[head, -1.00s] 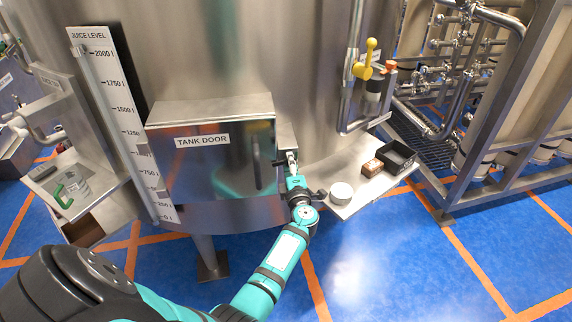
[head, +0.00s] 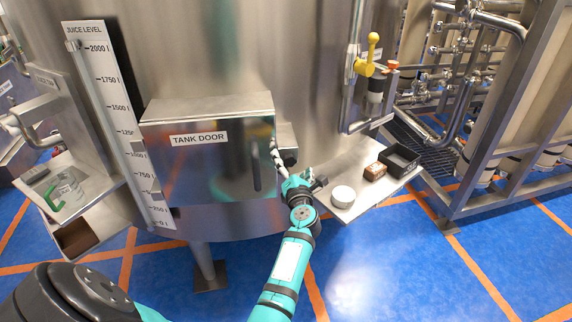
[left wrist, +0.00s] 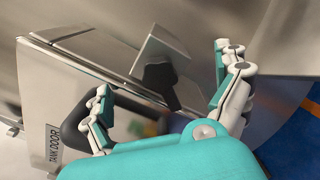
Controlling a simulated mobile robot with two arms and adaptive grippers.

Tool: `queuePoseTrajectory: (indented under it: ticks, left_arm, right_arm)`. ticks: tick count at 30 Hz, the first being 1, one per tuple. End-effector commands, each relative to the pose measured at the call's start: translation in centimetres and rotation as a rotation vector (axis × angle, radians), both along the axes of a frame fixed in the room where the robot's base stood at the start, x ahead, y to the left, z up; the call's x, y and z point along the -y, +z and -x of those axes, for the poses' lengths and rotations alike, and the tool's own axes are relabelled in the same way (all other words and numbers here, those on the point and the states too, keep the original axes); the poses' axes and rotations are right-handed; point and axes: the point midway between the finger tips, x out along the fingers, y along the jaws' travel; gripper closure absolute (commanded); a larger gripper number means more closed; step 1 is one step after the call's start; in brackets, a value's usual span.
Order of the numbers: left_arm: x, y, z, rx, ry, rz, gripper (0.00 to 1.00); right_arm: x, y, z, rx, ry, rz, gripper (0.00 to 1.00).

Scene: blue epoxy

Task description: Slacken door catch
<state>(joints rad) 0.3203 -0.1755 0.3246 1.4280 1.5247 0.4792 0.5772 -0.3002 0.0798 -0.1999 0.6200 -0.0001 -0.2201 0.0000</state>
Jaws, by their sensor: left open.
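The tank door (head: 205,165) is a shut steel box door with a dark vertical handle (head: 257,170) near its right edge. The door catch (head: 288,156), a black knob by a steel block, sits just right of the door. In the left wrist view the catch (left wrist: 160,88) is black in front of a tilted grey plate. My left gripper (head: 291,168) is open and empty, its teal-and-grey fingers spread on either side of the catch. I cannot tell whether they touch it. The left finger partly covers the dark handle (left wrist: 82,128). My right gripper is out of view.
A steel shelf (head: 358,200) right of my gripper holds a white round tub (head: 343,196), a small brown box (head: 375,171) and a black tray (head: 399,159). A yellow-handled valve (head: 368,60) stands above. A glass jug (head: 68,190) stands at left.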

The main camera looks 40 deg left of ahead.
Motion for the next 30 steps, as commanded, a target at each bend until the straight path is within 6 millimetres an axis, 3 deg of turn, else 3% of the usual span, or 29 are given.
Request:
queuePoseTrajectory:
  ticks: [8,17,30]
  left_arm:
    - [0.1,0.0,0.1,-0.001,0.0,-0.001,0.0]
    - [1.7,-0.2,1.5,-0.004,-0.002,0.003,0.0]
    - [1.9,-0.3,1.6,-0.04,-0.005,-0.033,0.0]
  right_arm:
    - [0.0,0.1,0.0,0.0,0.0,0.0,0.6]
    - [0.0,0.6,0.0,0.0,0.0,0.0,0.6]
    - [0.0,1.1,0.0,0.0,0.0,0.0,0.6]
